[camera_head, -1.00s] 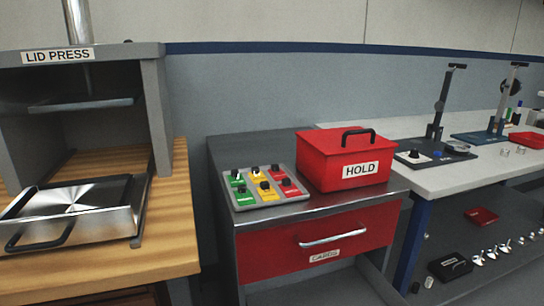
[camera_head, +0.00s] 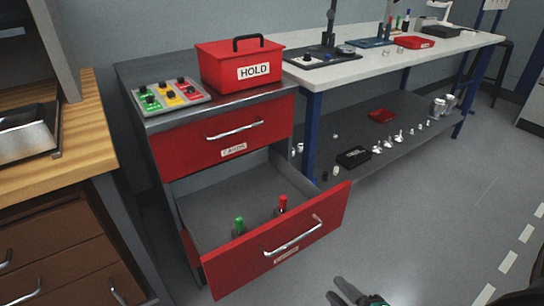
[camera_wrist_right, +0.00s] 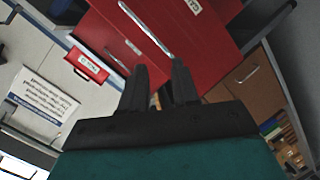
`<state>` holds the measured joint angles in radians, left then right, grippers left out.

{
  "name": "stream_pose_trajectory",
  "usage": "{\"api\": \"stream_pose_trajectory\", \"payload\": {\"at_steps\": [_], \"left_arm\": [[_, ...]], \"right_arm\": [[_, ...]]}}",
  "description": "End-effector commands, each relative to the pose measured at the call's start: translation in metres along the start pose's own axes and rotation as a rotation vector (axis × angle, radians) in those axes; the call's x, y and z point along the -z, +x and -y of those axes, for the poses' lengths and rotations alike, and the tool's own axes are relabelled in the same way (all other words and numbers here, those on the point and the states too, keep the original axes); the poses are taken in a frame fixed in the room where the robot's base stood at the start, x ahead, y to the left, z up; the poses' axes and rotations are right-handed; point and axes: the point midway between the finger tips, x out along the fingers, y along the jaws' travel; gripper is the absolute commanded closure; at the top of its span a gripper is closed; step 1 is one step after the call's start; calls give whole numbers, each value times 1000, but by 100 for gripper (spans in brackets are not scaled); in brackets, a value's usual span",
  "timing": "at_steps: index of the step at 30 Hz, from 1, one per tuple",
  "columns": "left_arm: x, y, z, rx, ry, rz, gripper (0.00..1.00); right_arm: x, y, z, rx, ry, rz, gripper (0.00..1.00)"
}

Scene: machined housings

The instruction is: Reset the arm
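My right gripper (camera_head: 358,294) shows at the bottom edge of the head view, in front of and apart from the open lower red drawer (camera_head: 322,220). In the right wrist view its two dark fingers (camera_wrist_right: 160,78) stand apart with nothing held between them. A red drawer front with a silver handle (camera_wrist_right: 146,30) lies beyond the fingers in that view. My left gripper is in neither current view.
The pulled-out drawer holds a green-topped bottle (camera_head: 239,227) and a red-topped bottle (camera_head: 282,206). The upper red drawer (camera_head: 190,138) is closed. The red HOLD box (camera_head: 218,71) and a button panel (camera_head: 170,94) sit on the cabinet.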

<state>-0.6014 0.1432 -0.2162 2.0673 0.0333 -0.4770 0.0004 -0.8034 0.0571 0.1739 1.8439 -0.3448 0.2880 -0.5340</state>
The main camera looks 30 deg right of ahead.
Motion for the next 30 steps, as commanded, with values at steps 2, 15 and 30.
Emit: {"api": "stream_pose_trajectory", "payload": {"at_steps": [2,15,30], "left_arm": [[7,2,2,3,4,-15,57],[26,-13,4,5,15,-8,57],[76,-70,23,64,32,2,57]], "right_arm": [[26,23,4,40,195,16,70],[153,42,35,412,911,172,70],[167,12,-34,365,881,205,70]]}}
